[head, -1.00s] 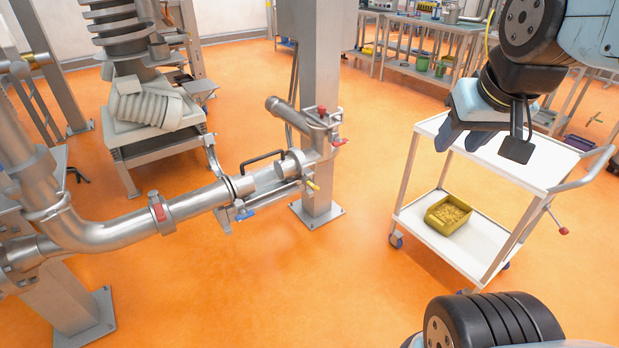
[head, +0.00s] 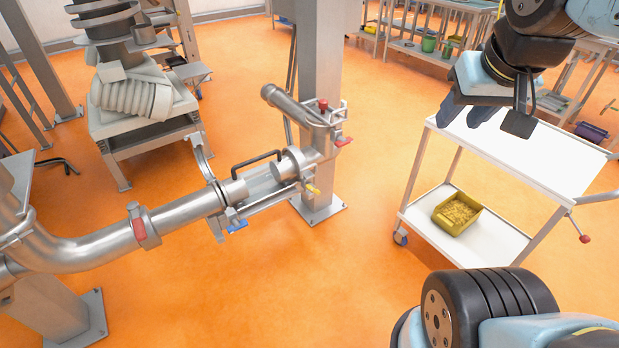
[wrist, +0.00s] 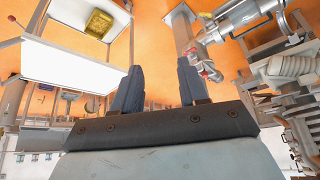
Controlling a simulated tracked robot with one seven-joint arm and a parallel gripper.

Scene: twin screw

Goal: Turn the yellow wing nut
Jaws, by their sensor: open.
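The small yellow wing nut (head: 312,189) sits on the steel pipe assembly (head: 180,215), near its right end beside the support column. A blue wing nut (head: 237,226) is lower left of it, and a red one (head: 343,141) is upper right. My gripper (head: 462,112) is open and empty, to the right of the assembly and well apart from the yellow wing nut, over the white cart in the head view. In the wrist view, my gripper's two dark fingers (wrist: 158,88) are spread with nothing between them.
A white two-shelf cart (head: 480,240) stands at the right, with a yellow bin (head: 457,213) on its lower shelf. A grey support column (head: 319,90) rises behind the pipe's end. Orange floor between the cart and the pipe is clear.

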